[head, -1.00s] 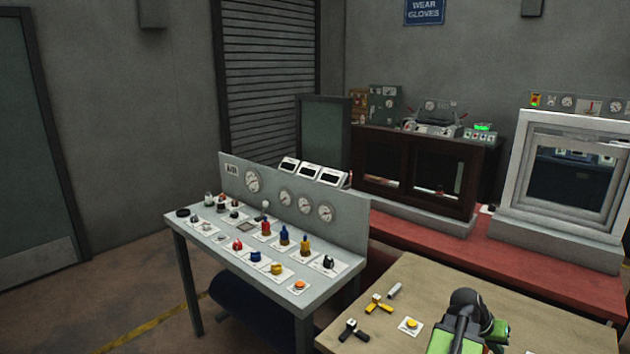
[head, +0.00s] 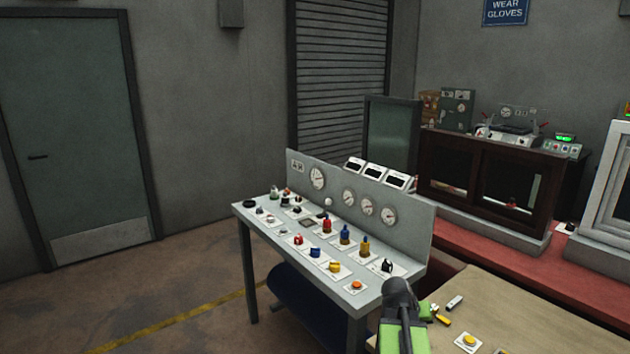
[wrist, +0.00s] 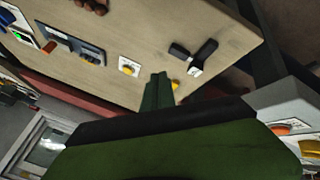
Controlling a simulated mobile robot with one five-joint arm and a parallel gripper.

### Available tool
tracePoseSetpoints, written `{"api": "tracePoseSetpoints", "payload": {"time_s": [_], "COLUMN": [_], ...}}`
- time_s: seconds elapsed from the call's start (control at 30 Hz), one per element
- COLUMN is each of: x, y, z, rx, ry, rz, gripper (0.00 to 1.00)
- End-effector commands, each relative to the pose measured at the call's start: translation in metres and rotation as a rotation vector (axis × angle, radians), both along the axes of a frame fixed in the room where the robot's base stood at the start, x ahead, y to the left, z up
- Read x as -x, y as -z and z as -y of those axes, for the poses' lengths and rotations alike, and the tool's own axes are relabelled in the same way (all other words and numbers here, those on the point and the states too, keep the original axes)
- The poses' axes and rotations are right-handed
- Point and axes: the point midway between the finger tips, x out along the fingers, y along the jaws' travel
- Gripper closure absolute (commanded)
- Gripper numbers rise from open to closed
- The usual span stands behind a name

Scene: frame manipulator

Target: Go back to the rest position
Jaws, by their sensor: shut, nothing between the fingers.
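My gripper (wrist: 157,92) shows in the wrist view as green fingers closed together with nothing between them. It hangs over the wooden table, apart from the items on it. In the head view my green and dark grey arm stands at the bottom, between the control desk and the wooden table. The fingertips cannot be made out there.
The control desk (head: 245,215) with knobs, gauges and an orange button (head: 356,285) is close on the left. The wooden table (head: 540,322) holds a yellow button (head: 469,340) and small handled parts. Open floor (head: 190,290) lies at the left.

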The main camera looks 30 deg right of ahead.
Motion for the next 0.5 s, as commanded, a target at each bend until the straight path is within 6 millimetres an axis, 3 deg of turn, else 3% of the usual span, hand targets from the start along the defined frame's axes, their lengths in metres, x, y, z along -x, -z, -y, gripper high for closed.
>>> {"api": "tracePoseSetpoints", "payload": {"time_s": [0.03,0.1,0.17,0.2,0.33,0.4,0.5], "x": [-0.03,-0.064,-0.088,-0.101,-0.128,-0.131,-0.124], "y": [0.003,0.007,0.011,0.013,0.023,0.027,0.033], "z": [-0.038,-0.09,-0.138,-0.171,-0.282,-0.34,-0.408], "rx": [-0.021,-0.055,-0.089,-0.112,-0.201,-0.255,-0.337], "ry": [-0.07,-0.159,-0.234,-0.285,-0.452,-0.535,-0.634], "rz": [-0.001,-0.004,-0.011,-0.017,-0.054,-0.083,-0.133], "gripper": [1.0,1.0,1.0,1.0,1.0,1.0,1.0]}}
